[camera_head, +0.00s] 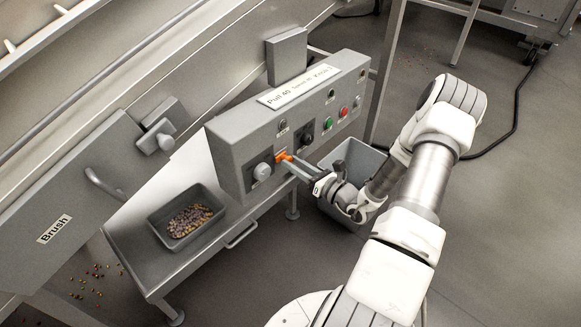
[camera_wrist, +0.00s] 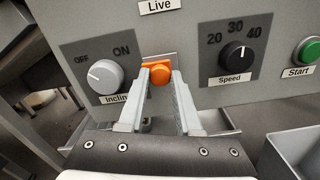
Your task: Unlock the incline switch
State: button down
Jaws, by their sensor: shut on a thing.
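The grey control box (camera_head: 228,148) shows the incline switch, a light grey knob (camera_wrist: 105,78) on a dark plate marked OFF and ON. Its pointer line aims up-left, towards OFF. The knob also shows in the head view (camera_head: 262,171). An orange piece (camera_wrist: 159,72) sits at the right edge of the incline plate, beside the knob, and partly covers the label. My gripper (camera_wrist: 159,84) has its two fingers on either side of the orange piece and is shut on it. In the head view my gripper (camera_head: 286,160) reaches the box from the right.
Right of the orange piece is the black speed knob (camera_wrist: 236,54), then the green start button (camera_wrist: 308,51). A tray of candy (camera_head: 161,232) stands on the lower shelf at left. A grey bin (camera_head: 352,158) stands behind my wrist. Loose candy lies on the floor at lower left.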

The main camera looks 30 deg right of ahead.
jog(key=shift+w+d, duration=0.15)
jog(key=shift+d, duration=0.45)
jog(key=c, duration=0.6)
grip_release()
jog(key=p+v, duration=0.2)
jog(key=v, duration=1.5)
jog(key=shift+s, duration=0.2)
